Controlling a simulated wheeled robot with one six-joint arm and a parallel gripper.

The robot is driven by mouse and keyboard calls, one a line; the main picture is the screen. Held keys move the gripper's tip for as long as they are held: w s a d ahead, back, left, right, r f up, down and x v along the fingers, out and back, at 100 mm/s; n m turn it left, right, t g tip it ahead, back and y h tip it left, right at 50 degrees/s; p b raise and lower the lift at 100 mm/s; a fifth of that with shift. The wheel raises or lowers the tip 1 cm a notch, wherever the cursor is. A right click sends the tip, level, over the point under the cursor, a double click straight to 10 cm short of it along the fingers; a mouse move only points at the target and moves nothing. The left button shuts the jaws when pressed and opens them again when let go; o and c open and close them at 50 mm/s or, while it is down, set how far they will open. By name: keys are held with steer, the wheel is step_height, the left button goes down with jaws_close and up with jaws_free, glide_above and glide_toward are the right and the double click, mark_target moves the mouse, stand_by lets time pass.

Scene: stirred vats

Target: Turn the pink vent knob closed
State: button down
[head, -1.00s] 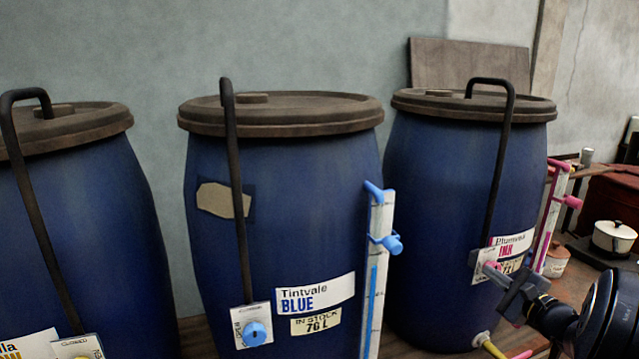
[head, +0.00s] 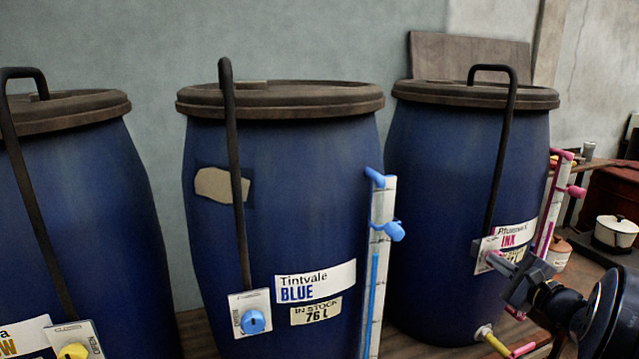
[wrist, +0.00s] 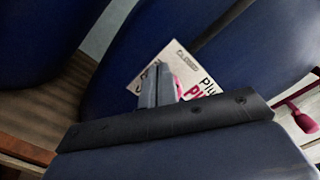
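The pink vent knob (head: 491,258) sits on a small white plate (head: 484,246) on the front of the right-hand blue vat, beside the Plum ink label (head: 514,236). The knob is mostly hidden by my gripper (head: 498,263), whose fingertips are right at it. In the wrist view, the two grey fingers (wrist: 158,88) are close together in front of the plate (wrist: 180,62).
A pink sight gauge (head: 548,207) stands right of the vat, and a yellow-collared outlet (head: 485,334) is below my gripper. The middle vat (head: 300,215) has a blue knob (head: 253,321) and a blue gauge (head: 376,270). A white pot (head: 613,232) stands at the far right.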

steer(key=shift+b, duration=0.35)
steer(key=b+v, duration=0.1)
steer(key=v, duration=0.5)
steer(key=shift+a+b, duration=0.2)
steer(key=shift+b, duration=0.1)
steer(key=shift+s+r, duration=0.1)
